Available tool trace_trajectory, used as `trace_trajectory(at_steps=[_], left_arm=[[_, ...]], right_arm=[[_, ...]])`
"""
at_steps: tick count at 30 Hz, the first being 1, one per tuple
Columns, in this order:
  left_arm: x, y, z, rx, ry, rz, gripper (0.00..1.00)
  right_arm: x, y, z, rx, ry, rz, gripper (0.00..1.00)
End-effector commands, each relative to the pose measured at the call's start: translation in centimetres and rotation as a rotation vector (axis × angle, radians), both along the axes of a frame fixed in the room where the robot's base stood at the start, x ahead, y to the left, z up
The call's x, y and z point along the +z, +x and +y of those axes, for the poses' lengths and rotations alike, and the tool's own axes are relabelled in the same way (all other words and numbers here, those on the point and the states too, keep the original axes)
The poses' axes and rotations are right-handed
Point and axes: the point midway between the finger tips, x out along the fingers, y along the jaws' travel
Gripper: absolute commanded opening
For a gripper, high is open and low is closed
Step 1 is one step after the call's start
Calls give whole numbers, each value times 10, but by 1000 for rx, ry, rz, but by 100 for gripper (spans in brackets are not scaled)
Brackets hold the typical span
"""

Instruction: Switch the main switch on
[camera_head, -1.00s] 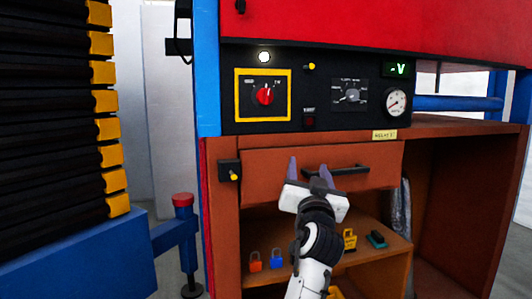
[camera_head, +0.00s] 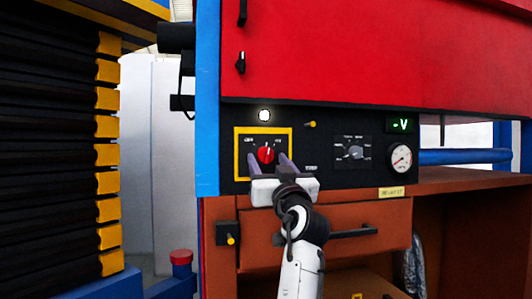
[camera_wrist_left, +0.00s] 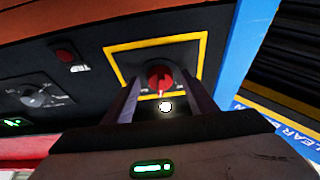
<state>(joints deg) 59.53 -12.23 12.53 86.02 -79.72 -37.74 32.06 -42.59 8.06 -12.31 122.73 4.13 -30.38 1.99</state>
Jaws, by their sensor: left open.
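The main switch is a red rotary knob (camera_head: 266,155) on the black panel, inside a yellow square frame (camera_head: 237,152). Its pale mark points roughly upward in the head view. My left gripper (camera_head: 269,164) is open, with its two fingers pointing at the panel just below and around the knob. In the left wrist view the knob (camera_wrist_left: 160,77) shows between and beyond the open fingers (camera_wrist_left: 160,99). Nothing is held. I cannot tell whether the fingers touch the knob. My right gripper is not in view.
A lit white lamp (camera_head: 264,115) sits above the frame. A grey selector knob (camera_head: 355,152), a dial gauge (camera_head: 400,157) and a green display (camera_head: 400,125) lie to the right. A blue post (camera_head: 207,100) stands at left. A drawer handle (camera_head: 352,232) juts out below.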

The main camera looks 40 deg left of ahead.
Motion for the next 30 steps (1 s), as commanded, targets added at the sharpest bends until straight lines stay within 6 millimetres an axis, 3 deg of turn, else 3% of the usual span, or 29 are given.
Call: trace_trajectory(at_steps=[11, 19, 30], left_arm=[[3, 4, 3, -4, 1, -1, 52], [3, 3, 3, -4, 1, 0, 11], [6, 2, 5, -4, 48, 58, 11]], right_arm=[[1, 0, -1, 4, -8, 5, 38], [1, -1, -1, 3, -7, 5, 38], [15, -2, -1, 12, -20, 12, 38]])
